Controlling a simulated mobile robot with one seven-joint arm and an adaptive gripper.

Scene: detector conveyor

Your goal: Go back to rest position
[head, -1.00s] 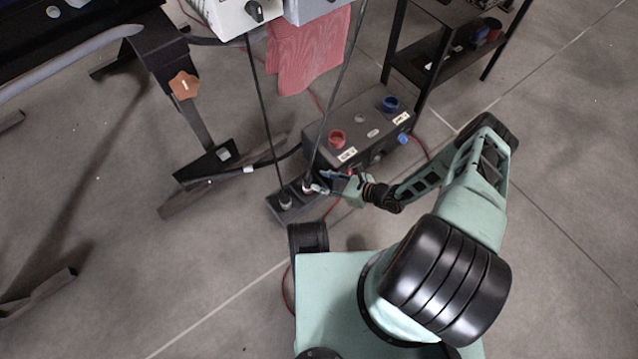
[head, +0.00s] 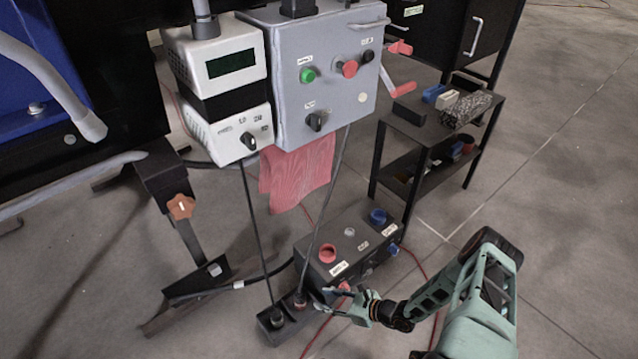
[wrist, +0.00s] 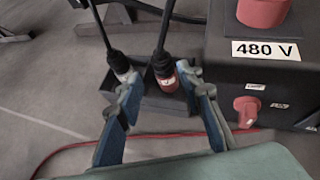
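My gripper (head: 328,298) is low over the floor, beside the black socket block (head: 267,322) and in front of the transformer box (head: 318,262). In the wrist view my gripper (wrist: 158,88) has its two blue fingers spread wide. A black cable plug with a red collar (wrist: 166,78) stands upright in the block beyond the gap, nearer the right fingertip. A second plug with a pale collar (wrist: 124,72) stands behind the left fingertip. Nothing is visibly held. Whether the fingertips touch either plug cannot be told.
A grey control box (head: 325,90) and a white display unit (head: 222,62) hang above, their cables running down to the block. A red cloth (head: 300,172) hangs below them. A black shelf (head: 425,130) stands behind. A red cable (wrist: 75,146) crosses the floor.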

